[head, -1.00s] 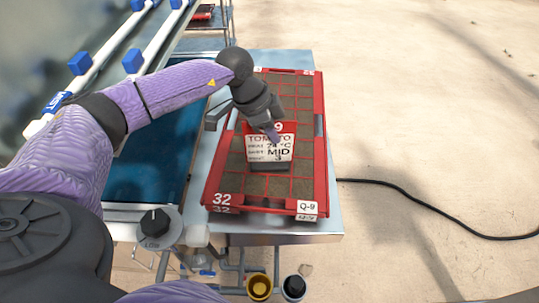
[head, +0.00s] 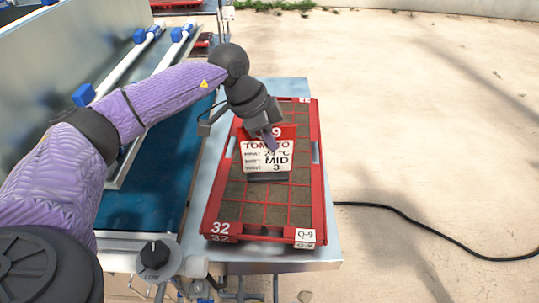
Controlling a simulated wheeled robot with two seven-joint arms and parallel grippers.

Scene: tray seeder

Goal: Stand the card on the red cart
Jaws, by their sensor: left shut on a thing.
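No thing in view is plainly a red cart; a rack with red trays (head: 175,3) is cut off at the top edge. My right gripper is not in view.
The red tray, labelled 32 and Q-9, lies on a metal table (head: 290,86). A blue belt (head: 120,210) with white rails and blue clamps is at the left. A knob box (head: 156,258) sits at its near end. A black cable (head: 400,212) crosses the open floor at right.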

